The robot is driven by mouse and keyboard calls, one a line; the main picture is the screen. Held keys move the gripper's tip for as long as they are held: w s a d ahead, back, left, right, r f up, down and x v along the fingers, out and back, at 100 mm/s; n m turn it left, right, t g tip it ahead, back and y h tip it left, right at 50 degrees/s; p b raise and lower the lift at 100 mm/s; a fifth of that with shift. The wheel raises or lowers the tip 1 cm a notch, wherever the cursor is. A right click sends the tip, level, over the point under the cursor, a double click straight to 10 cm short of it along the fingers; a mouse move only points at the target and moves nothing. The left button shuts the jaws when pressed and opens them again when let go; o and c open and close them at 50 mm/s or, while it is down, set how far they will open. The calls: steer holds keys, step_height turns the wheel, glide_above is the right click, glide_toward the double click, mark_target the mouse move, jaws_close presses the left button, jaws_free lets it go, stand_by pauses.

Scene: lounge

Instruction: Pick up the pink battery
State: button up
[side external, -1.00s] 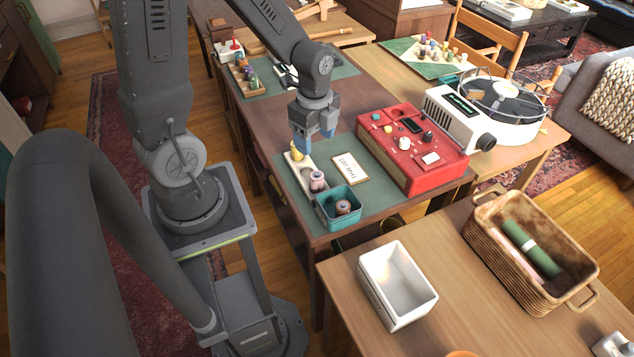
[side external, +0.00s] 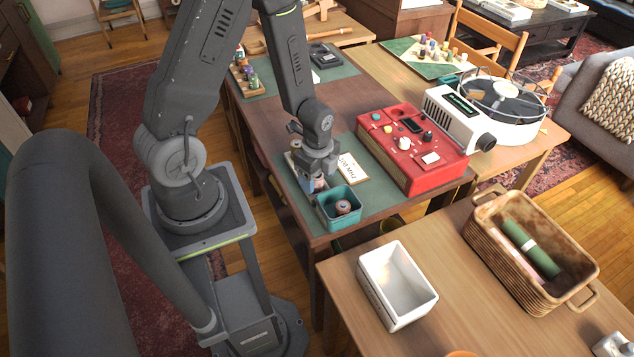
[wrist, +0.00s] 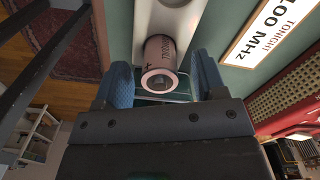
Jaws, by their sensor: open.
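The pink battery (wrist: 160,58) stands in a pale holder (wrist: 194,18), seen from above in the wrist view, with dark lettering on its side. My gripper (wrist: 164,80) is open, with its blue fingers on either side of the battery. A gap shows at the right finger; contact at the left is hard to judge. In the side view my gripper (side external: 316,184) is low over the near end of the holder and hides most of the battery.
A teal bin (side external: 325,212) with a brownish-pink cylinder (side external: 343,207) in it stands just in front of my gripper. A white sign (side external: 353,168) lies to the right on the green mat. A red console (side external: 400,168) stands further right.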

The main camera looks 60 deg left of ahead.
steer(key=shift+f, duration=0.8)
steer(key=c, duration=1)
